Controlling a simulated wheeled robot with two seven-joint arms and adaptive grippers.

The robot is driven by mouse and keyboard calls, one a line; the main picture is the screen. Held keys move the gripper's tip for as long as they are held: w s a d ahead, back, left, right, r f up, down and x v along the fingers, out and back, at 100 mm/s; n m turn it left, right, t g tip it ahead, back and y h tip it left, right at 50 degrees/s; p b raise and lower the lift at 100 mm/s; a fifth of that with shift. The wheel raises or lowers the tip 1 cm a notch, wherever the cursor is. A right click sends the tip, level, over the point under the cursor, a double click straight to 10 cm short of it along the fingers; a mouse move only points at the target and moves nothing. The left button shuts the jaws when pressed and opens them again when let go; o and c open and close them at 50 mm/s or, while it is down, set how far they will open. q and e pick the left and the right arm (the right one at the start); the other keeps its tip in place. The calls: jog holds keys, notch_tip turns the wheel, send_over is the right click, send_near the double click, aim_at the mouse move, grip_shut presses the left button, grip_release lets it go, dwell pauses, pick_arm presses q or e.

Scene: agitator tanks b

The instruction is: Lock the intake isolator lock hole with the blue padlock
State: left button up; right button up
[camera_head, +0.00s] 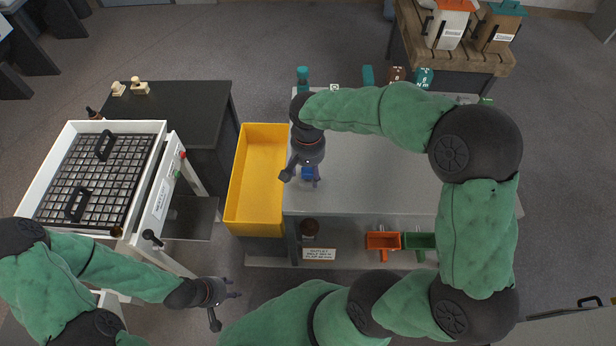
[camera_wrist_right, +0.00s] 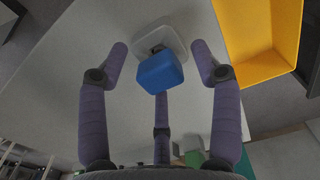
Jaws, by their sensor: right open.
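The blue padlock (camera_head: 308,172) is at the left part of the grey tabletop, partly hidden by my right gripper (camera_head: 303,177) in the head view. In the right wrist view the padlock (camera_wrist_right: 160,74) sits by a small pale square piece (camera_wrist_right: 162,40) on the grey surface. My right gripper (camera_wrist_right: 160,62) is open, with its three fingers spread around the padlock. I see gaps between the side fingers and the padlock. My left gripper (camera_head: 225,298) is open and empty at the lower left. I cannot make out the intake isolator lock hole.
A yellow bin (camera_head: 259,180) stands left of the grey table (camera_head: 385,165). A white-framed grate (camera_head: 100,172) is at left.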

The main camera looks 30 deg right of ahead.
aim_at(308, 173)
jog(key=shift+f, duration=0.15)
grip_shut()
jog(key=shift+r+p, duration=0.35)
jog(key=shift+r, duration=0.15)
jog(key=r, duration=0.1)
jog(key=r+p, duration=0.2)
jog(key=shift+s+a+r, duration=0.2)
jog(key=shift+s, duration=0.1)
jog(key=s+a+r+p, duration=0.4)
jog(key=s+a+r, duration=0.4)
jog(key=s, duration=0.2)
jog(key=shift+s+a+r+p, duration=0.15)
jog(key=shift+a+r+p, duration=0.1)
jog(key=shift+r+p, duration=0.05)
